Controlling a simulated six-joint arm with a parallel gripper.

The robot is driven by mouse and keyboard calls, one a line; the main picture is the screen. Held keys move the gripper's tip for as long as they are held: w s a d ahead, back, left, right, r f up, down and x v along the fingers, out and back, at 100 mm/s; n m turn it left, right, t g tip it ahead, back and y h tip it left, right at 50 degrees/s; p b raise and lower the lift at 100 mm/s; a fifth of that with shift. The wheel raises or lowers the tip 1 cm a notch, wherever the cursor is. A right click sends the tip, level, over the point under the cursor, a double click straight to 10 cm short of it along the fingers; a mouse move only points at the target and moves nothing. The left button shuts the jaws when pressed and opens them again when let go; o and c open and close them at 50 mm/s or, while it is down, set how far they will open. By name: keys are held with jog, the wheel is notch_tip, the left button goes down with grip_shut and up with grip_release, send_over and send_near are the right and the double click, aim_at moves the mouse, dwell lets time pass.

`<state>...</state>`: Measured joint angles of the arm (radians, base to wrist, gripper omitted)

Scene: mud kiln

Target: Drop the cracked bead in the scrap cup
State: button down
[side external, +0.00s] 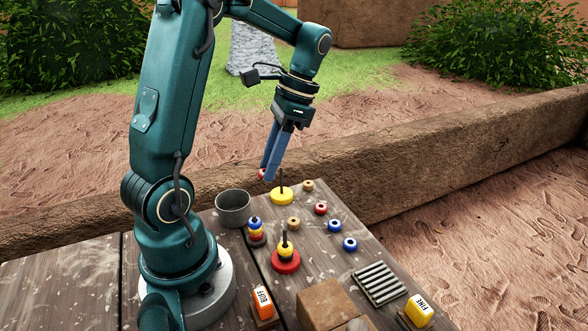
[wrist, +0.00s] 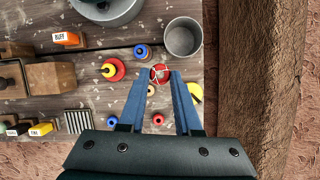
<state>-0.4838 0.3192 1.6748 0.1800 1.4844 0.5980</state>
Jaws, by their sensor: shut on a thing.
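The cracked bead is a red ring (wrist: 160,70) with pale crack lines, seen at my fingertips in the wrist view and at the side (side external: 260,174). My gripper (wrist: 161,76) is shut on it, its two blue fingers on either side. In the side view my gripper (side external: 265,176) holds the bead above the table, near the yellow disc's post. The scrap cup appears to be the plain grey metal cup (side external: 233,210), standing upright left of the bead in the side view. In the wrist view the cup (wrist: 183,38) lies ahead and slightly right of the fingertips.
A yellow disc with a post (side external: 282,197) stands below my fingers. Two bead stacks (side external: 257,232) (side external: 286,258) stand nearer the front. Several loose beads lie right. A BUFF block (side external: 262,303), a FINE block (side external: 419,311) and a slatted rack (side external: 380,283) sit in front. A beam borders the table.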

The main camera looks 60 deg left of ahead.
jog(key=s+a+n, duration=0.2)
jog(key=s+a, duration=0.1)
jog(key=s, duration=0.3)
jog(key=shift+h, duration=0.3)
jog(key=shift+w+f, duration=0.1)
jog(key=shift+f, duration=3.1)
jog(key=c, duration=0.5)
grip_release()
jog(key=shift+v, duration=2.6)
jog(key=shift+d, duration=0.1)
